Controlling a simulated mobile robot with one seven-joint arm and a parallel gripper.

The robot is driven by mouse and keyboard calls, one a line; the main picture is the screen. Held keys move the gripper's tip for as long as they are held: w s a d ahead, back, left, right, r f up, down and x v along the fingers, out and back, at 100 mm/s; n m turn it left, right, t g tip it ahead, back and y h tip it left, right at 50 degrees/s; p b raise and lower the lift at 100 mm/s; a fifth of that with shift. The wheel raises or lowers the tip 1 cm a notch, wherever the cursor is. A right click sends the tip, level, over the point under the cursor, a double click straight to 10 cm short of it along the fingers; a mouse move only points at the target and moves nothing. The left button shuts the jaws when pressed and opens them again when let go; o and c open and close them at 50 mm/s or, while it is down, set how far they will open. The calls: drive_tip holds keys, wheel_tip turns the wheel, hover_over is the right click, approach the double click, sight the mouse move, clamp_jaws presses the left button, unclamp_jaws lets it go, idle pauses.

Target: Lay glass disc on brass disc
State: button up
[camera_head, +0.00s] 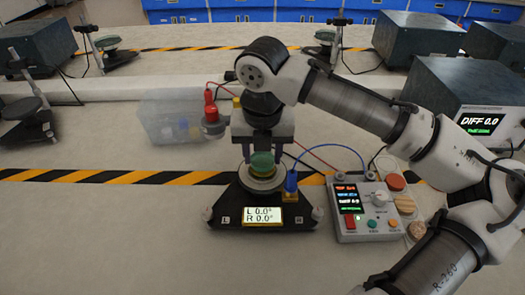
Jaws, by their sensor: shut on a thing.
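My gripper (264,150) points down over the middle of the black stand (228,213), its two grey fingers on either side of a green disc. I take this green disc (262,160) for the glass disc, and the fingers are shut on it. It is directly above the stand's round pale plate (262,184). Something small and greenish shows just under it, but I cannot make out a brass disc there. Whether the held disc touches what is below is too small to tell. The stand's display reads L 0.0 and R 0.0.
A clear bin (165,122) and a red-handled item (211,112) are behind left. A black-yellow stripe (100,177) crosses the bench. The front left is clear.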

drive_tip(key=shift+f, duration=0.4)
drive_tip(key=o, duration=1.1)
drive_tip(key=shift+r, duration=0.1)
drive_tip(key=shift+r+p, duration=3.35)
drive_tip(key=shift+r, duration=0.1)
